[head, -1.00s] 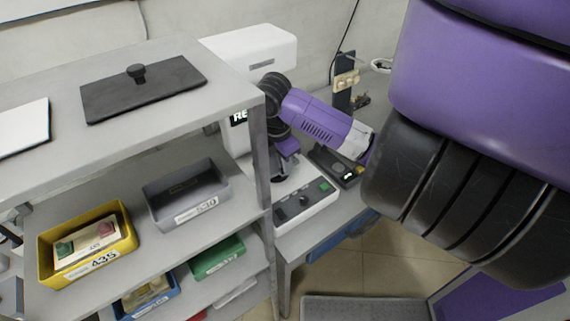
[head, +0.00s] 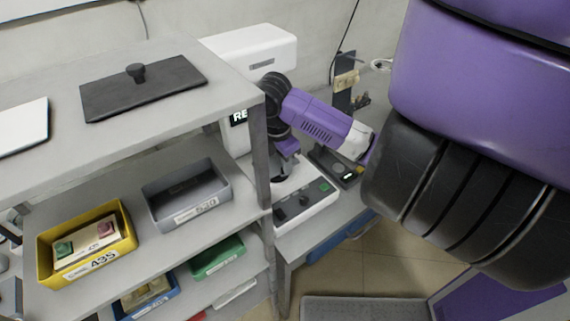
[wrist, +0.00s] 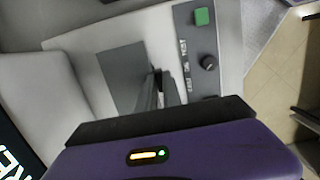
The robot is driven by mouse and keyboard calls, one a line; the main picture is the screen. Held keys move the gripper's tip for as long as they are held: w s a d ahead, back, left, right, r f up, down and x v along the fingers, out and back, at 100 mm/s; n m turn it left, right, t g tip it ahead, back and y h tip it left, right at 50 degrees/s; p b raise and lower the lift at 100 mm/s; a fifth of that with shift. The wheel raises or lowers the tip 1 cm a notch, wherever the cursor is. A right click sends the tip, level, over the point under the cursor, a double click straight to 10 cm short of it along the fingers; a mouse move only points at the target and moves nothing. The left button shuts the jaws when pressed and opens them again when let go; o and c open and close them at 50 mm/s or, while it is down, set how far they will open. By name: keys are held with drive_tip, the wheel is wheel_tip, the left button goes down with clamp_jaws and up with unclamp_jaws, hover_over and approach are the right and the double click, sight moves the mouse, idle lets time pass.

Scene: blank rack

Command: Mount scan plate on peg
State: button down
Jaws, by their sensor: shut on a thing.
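My gripper (head: 282,174) is over the base of the white machine (head: 250,55), beside the upright of the shelf. In the wrist view, my gripper (wrist: 158,80) points down at this machine and is shut on a thin piece seen almost edge-on, which I take for the scan plate. The fingers hide most of it. A flat dark grey square (wrist: 118,68) lies on the white base just left of the fingertips. I cannot make out the peg, or whether the held piece touches anything.
The machine's panel has a green button (wrist: 201,17) and a black knob (wrist: 208,62). A grey shelf unit (head: 220,85) stands close on the left, with a yellow bin (head: 45,262) and a grey bin (head: 160,218). A dark device (head: 325,160) sits right of the machine.

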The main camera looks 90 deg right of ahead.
drive_tip(key=shift+f+b, duration=0.85)
drive_tip(key=shift+f, duration=0.15)
drive_tip(key=c, duration=1.4)
unclamp_jaws()
drive_tip(key=shift+c, duration=0.2)
drive_tip(key=shift+r, duration=0.15)
drive_tip(key=shift+w+a+r+p, duration=0.15)
drive_tip(key=shift+r+p, duration=0.15)
drive_tip(key=shift+r, duration=0.95)
drive_tip(key=shift+w+a+r+p, duration=0.15)
drive_tip(key=shift+r+p, duration=0.1)
drive_tip(key=shift+r, duration=1)
drive_tip(key=shift+w+a+r+p, duration=0.15)
drive_tip(key=shift+r+p, duration=0.15)
drive_tip(key=shift+r, duration=0.95)
drive_tip(key=shift+s+d, duration=0.1)
